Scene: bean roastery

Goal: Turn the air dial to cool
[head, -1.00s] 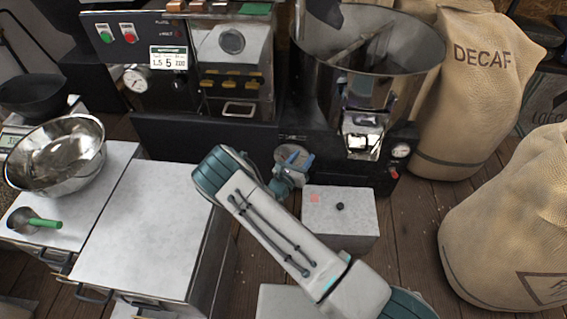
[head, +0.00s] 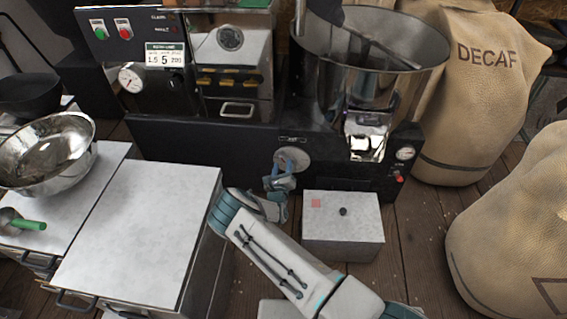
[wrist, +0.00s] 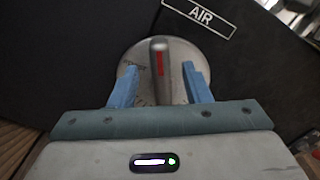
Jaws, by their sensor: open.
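The air dial (wrist: 160,62) is a round silver disc with a raised grip bar and a red line on it, under an AIR label (wrist: 199,16). The bar stands nearly upright in the wrist view. In the head view the dial (head: 291,159) sits on the black machine front. My gripper (wrist: 158,78) is open, with one blue finger on each side of the bar and a visible gap to it. In the head view my gripper (head: 280,176) is just below the dial, and I cannot tell how deep the fingers reach.
A steel drum (head: 372,75) stands above right of the dial. A pale box (head: 345,235) with a dark knob is below right. A white-topped cabinet (head: 140,235) is at left. A decaf sack (head: 480,90) stands at right.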

